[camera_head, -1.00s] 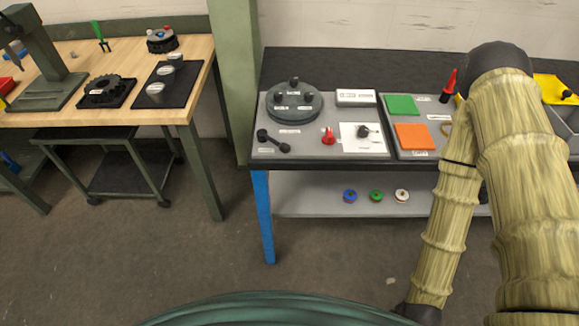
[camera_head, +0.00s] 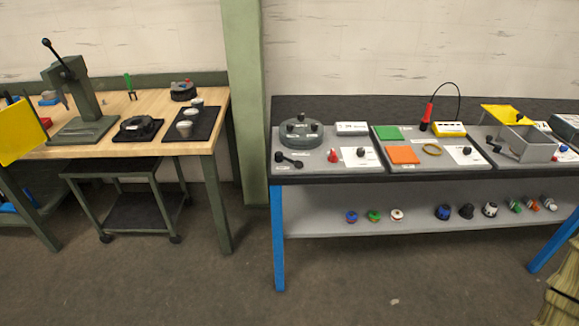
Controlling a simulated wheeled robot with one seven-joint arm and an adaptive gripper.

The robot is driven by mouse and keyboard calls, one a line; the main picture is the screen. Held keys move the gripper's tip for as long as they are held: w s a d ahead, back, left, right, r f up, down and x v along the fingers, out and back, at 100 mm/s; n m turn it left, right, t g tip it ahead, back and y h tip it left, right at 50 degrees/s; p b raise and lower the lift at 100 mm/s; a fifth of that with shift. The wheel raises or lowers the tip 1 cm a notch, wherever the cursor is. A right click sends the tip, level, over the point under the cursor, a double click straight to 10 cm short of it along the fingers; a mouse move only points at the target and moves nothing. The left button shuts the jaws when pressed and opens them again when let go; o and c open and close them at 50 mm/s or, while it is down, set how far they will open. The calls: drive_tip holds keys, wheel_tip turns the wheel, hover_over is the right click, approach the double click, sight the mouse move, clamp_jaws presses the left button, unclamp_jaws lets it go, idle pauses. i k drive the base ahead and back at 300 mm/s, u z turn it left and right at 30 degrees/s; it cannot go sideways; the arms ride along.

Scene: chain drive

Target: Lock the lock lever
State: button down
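I cannot tell for certain which part is the lock lever, as the labels are too small to read. A short black lever with a knob (camera_head: 289,160) lies on the left grey panel, in front of a round dark grey fixture (camera_head: 301,134) with black knobs. Another black lever (camera_head: 502,148) is at the left side of an open grey box (camera_head: 530,143) with a raised yellow lid (camera_head: 510,115) on the right panel. My gripper is out of view. Only a piece of my arm shows at the lower right edge, well apart from the bench panels.
The dark-topped bench (camera_head: 360,103) has blue legs and a lower shelf (camera_head: 330,221) with several small coloured parts. A green post (camera_head: 243,100) separates it from a wooden bench (camera_head: 150,105) with a press (camera_head: 84,100). The floor in front is clear.

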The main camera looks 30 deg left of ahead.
sight(279, 157)
drive_tip(key=u, duration=0.7)
drive_tip(key=i, duration=0.75)
drive_tip(key=u, duration=0.45)
